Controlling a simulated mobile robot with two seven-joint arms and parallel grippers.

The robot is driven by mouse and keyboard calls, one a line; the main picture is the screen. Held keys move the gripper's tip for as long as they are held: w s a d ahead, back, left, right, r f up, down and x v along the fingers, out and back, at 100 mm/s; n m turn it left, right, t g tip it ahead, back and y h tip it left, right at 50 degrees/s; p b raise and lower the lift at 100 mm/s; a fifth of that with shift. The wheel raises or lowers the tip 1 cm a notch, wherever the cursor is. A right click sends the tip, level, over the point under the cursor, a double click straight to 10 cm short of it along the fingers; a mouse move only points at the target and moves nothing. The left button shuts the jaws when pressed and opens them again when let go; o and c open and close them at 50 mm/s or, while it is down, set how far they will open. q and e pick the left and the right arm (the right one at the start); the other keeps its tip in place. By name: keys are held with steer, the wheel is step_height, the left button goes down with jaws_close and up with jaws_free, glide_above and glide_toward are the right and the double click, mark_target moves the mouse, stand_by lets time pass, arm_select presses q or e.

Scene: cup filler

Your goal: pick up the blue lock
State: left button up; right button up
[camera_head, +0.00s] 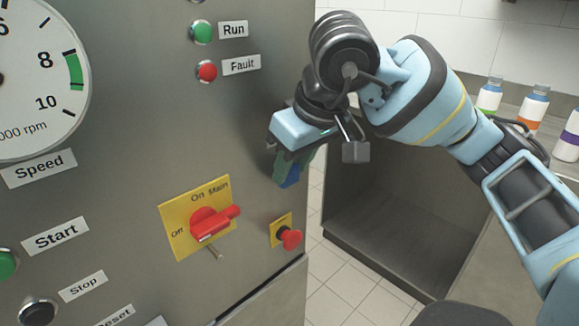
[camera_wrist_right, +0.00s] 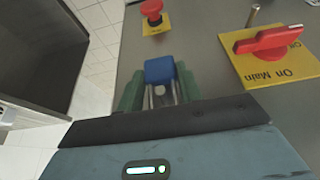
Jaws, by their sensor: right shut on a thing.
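The blue lock (camera_wrist_right: 160,70) is between the green fingers of my right gripper (camera_wrist_right: 158,88) in the right wrist view. The fingers are shut on it. In the head view the lock (camera_head: 290,178) shows as a small blue patch below my right gripper (camera_head: 286,170), in front of the panel's right edge. Most of the lock is hidden by the fingers there. I cannot tell whether it touches the panel. My left gripper is not in view.
The grey panel carries a red main switch (camera_head: 212,222) on a yellow plate, with a metal pin (camera_head: 216,252) below it. A red button (camera_head: 290,238) sits to its right. Bottles (camera_head: 533,108) stand on the counter at right. An open cabinet (camera_head: 390,215) is behind my right arm.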

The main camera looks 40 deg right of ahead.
steer(key=s+d+b, duration=0.1)
steer(key=s+b, duration=0.4)
steer(key=s, duration=1.2)
steer(key=shift+d+b, duration=0.2)
steer(key=shift+b, duration=0.1)
